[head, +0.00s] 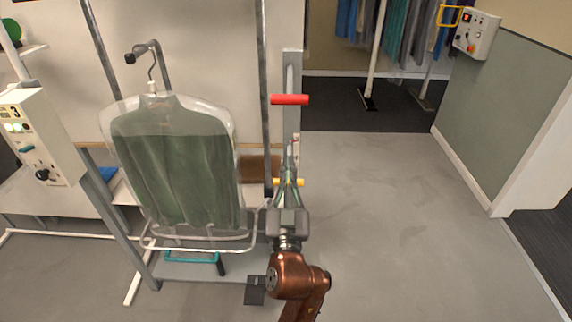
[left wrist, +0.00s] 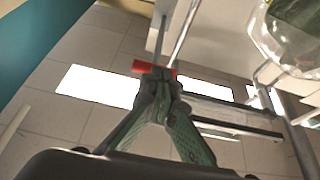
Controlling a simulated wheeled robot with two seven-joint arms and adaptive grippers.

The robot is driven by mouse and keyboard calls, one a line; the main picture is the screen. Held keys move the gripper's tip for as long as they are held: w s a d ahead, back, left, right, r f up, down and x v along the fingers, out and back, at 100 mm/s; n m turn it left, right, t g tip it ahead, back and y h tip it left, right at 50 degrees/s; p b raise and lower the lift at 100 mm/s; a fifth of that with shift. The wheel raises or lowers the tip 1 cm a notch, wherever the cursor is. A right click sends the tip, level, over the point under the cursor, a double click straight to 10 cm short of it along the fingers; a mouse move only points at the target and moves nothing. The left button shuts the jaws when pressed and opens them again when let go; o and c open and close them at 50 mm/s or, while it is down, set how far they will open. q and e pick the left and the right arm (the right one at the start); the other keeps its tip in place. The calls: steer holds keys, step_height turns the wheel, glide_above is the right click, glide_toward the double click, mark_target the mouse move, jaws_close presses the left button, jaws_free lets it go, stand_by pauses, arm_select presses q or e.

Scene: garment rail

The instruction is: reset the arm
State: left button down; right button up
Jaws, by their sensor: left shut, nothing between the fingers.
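My left gripper (head: 290,150) is in the middle of the head view, pointing away from me, its fingers closed together and empty. It is in front of a grey upright post (head: 292,70), with a red handle (head: 289,99) above the fingertips and a yellow handle (head: 288,183) partly behind the gripper. In the left wrist view the closed fingertips (left wrist: 160,78) overlap the red handle (left wrist: 150,67); I cannot tell whether they touch. My right gripper is not in view.
A green garment in a clear bag (head: 175,165) hangs from a hook left of my gripper, above a wire frame. A control box (head: 38,135) stands at far left. Another control box (head: 477,34) is on the right wall. The grey floor (head: 400,200) to the right is clear.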

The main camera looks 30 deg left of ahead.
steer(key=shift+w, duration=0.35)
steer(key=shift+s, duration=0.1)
